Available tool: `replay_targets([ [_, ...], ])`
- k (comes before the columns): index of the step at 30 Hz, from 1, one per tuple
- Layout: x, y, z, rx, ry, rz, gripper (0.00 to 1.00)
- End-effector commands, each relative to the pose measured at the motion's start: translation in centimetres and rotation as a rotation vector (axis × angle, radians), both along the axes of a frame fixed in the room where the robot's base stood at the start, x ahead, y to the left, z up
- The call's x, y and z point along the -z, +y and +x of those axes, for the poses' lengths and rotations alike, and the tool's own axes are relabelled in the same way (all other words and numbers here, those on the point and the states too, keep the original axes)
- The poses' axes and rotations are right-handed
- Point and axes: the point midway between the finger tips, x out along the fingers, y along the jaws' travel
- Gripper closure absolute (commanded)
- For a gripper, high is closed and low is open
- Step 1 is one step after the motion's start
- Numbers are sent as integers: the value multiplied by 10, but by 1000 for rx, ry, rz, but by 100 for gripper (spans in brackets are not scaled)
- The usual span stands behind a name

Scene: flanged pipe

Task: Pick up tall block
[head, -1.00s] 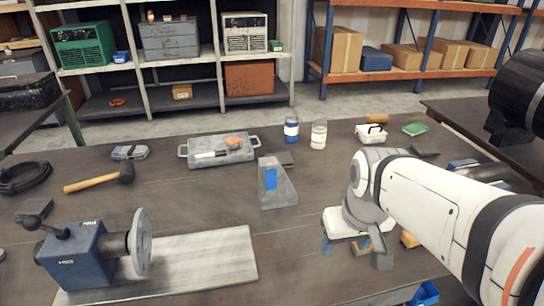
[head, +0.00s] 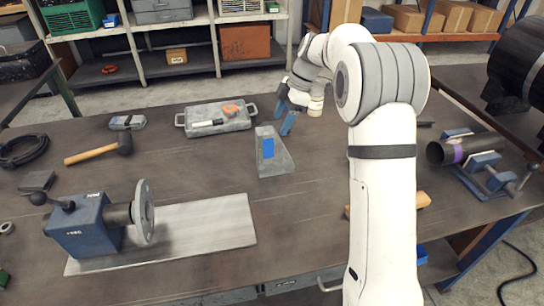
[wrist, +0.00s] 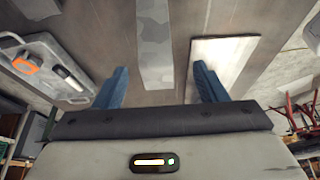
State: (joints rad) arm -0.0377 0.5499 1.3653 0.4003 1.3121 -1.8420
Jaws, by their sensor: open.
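In the wrist view, a mottled grey form that looks like this block (wrist: 155,45) lies ahead between the two fingers. The fingers also show spread apart in the wrist view (wrist: 160,88). They appear apart from the block.
A grey tray (head: 217,120) with an orange item stands left of the block. A blue flanged fixture (head: 90,228) sits front left beside a pale plate (head: 205,228). A hammer (head: 98,150) lies at left. A dark pipe (head: 465,150) rests in a blue holder at right.

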Motion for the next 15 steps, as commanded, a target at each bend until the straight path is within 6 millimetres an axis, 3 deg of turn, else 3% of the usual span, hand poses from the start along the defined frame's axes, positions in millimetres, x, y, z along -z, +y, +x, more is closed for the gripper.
replay_targets([
  [15, 56, 32, 0, -10, 1, 2, 35],
])
